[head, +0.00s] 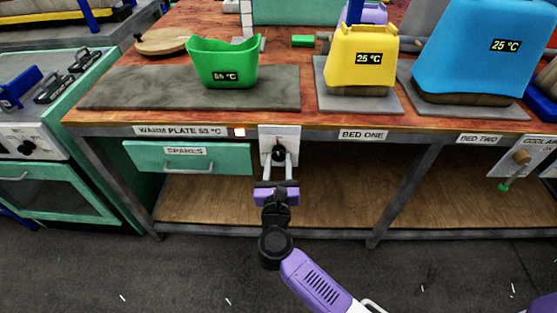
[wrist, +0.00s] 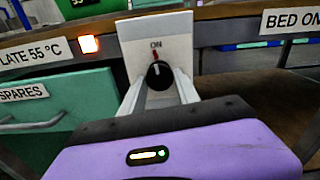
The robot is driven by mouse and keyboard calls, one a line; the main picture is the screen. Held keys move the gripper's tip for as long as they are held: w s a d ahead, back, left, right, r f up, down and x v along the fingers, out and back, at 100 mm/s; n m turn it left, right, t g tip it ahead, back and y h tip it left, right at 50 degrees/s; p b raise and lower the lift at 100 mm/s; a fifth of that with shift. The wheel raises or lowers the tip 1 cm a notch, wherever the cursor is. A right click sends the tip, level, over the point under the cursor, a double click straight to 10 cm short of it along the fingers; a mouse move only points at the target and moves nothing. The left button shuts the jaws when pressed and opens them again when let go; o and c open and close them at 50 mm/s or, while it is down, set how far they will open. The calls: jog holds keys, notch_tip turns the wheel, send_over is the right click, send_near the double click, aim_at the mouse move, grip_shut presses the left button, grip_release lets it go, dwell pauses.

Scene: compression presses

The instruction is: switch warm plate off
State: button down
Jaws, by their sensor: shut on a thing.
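The warm plate's switch is a white panel (head: 280,134) on the table's front edge with a dark round knob (head: 279,153). In the wrist view the knob (wrist: 159,76) sits under the word ON, with a red mark at its top. An orange-white indicator lamp (head: 239,132) glows left of the panel, beside the label WARM PLATE 55 °C; the lamp also shows in the wrist view (wrist: 88,44). My gripper (head: 280,160) reaches the panel from the front, its two pale fingers on either side of the knob and shut on it. The grey warm plate (head: 130,88) lies above on the tabletop.
A green container (head: 222,60) reading about 55 °C stands on the warm plate. Yellow (head: 361,55) and blue (head: 470,45) containers stand on slabs to the right. The green SPARES drawer (head: 187,159) is left of the panel, below the tabletop. The lower shelf (head: 330,205) looks empty.

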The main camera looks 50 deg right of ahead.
jog(key=n+p, duration=0.4)
jog(key=n, duration=0.1)
jog(key=shift+r+p, duration=0.2)
jog(key=shift+p, duration=0.2)
jog(key=n+p, duration=0.4)
jog(key=n, duration=0.2)
jog(key=shift+n+p, duration=0.3)
jog(key=shift+p, duration=0.1)
jog(key=n+p, duration=0.4)
jog(key=n, duration=0.2)
jog(key=n+p, duration=0.2)
jog(key=n, duration=0.3)
jog(key=shift+s+f, duration=0.1)
jog(key=c, duration=0.9)
grip_release()
